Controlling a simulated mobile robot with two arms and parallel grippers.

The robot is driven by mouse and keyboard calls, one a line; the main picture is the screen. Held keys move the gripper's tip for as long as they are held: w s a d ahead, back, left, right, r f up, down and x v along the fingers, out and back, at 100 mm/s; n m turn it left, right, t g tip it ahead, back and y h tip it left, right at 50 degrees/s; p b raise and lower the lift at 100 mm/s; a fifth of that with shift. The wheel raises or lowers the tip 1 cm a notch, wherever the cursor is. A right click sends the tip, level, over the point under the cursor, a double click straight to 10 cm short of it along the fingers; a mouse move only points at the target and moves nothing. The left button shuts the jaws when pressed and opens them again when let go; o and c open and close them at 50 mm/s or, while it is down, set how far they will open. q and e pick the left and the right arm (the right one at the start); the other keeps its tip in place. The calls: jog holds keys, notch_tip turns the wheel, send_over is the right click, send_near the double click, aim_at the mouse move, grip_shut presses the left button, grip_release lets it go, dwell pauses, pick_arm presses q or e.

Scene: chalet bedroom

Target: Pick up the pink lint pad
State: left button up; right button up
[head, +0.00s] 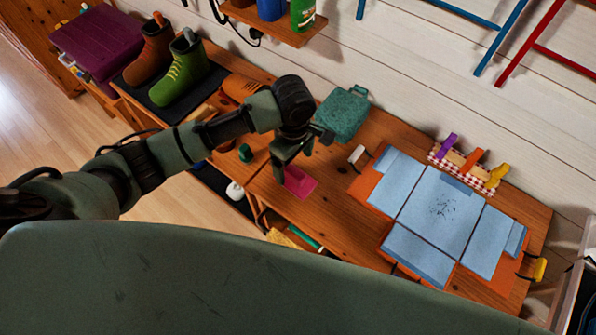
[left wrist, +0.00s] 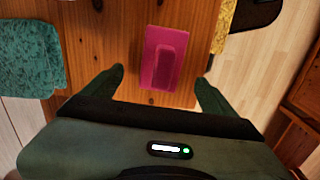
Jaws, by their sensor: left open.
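The pink lint pad (head: 299,182) lies flat on the wooden bench, left of the blue cloth in the head view. In the left wrist view the pink lint pad (left wrist: 163,58) is a magenta rectangle with a raised block, beyond and between the fingertips. My left gripper (head: 294,160) is above it, pointing down, and partly covers it in the head view. In the left wrist view the left gripper (left wrist: 161,75) has its fingers wide apart with nothing between them. My right gripper is in neither view.
Light blue cloth panels (head: 438,212) lie on an orange board to the right. Green and brown boots (head: 180,72) stand on a dark mat at left.

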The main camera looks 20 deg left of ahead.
aim_at(295, 171)
pick_arm(q)
jog(key=shift+s+f, duration=0.2)
jog(key=shift+f, duration=0.2)
jog(key=f, duration=0.2)
jog(key=f+p, duration=0.1)
jog(key=f, duration=0.1)
jog(key=shift+s+d, duration=0.15)
jog(key=shift+d, duration=0.05)
jog(key=shift+f, duration=0.35)
jog(key=c, duration=1.6)
jog(key=shift+o, duration=0.2)
jog(key=shift+r, duration=0.1)
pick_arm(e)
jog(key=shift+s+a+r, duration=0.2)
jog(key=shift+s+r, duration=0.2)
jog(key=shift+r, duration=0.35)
pick_arm(q)
jog(key=shift+r, duration=0.1)
notch_tip(295, 171, up, 20)
jog(key=shift+b, duration=0.3)
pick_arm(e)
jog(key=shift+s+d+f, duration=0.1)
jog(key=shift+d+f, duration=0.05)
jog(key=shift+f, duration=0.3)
